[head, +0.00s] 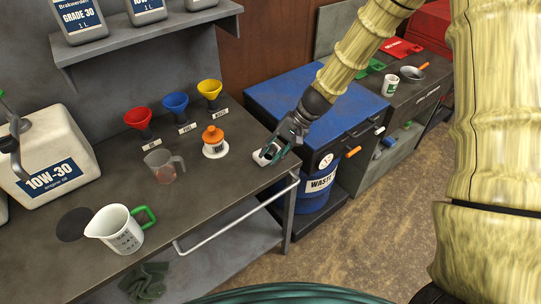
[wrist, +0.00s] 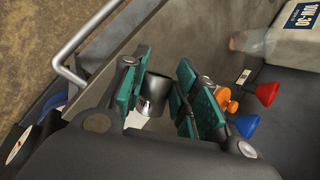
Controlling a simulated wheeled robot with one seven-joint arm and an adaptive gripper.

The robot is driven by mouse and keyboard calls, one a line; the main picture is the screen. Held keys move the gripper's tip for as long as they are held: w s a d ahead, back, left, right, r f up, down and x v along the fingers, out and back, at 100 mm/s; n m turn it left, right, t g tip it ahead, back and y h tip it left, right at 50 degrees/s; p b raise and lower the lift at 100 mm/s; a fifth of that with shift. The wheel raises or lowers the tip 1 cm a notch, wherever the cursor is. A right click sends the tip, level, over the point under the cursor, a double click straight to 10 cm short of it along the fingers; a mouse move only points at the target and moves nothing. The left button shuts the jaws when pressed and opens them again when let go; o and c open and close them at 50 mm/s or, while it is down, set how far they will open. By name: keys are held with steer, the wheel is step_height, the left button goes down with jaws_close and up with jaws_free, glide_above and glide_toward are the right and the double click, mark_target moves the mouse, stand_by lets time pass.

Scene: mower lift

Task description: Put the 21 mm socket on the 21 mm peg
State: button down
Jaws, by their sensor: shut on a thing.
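My gripper (head: 278,146) is at the right front corner of the grey bench (head: 225,178), low over its top. In the wrist view its green-padded fingers (wrist: 160,92) are shut on a grey metal cylinder with a rounded rim (wrist: 153,92), which looks like the socket. I cannot read a size on it. A small white piece (head: 262,158) lies by the fingertips; it also shows in the wrist view (wrist: 136,119). I cannot tell whether the cylinder touches it. No peg marked 21 mm can be made out; the fingers hide part of this spot.
An orange-capped white container (head: 214,149), a clear cup (head: 165,167) and red, blue and yellow funnels (head: 175,104) stand left of my gripper. A white pitcher (head: 120,230) stands farther left. A metal rail (head: 235,213) runs along the bench front. A blue waste drum (head: 322,187) stands at right.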

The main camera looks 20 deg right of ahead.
mark_target(271, 158)
steer(key=shift+w+a+f+p, duration=0.1)
steer(key=shift+w+a+p, duration=0.05)
steer(key=shift+w+p, duration=0.25)
steer(key=shift+f+p, duration=0.65)
steer(key=shift+f, duration=1.05)
steer(key=shift+f, duration=0.35)
steer(key=c, duration=1.1)
jaws_free()
steer(key=shift+r, duration=0.15)
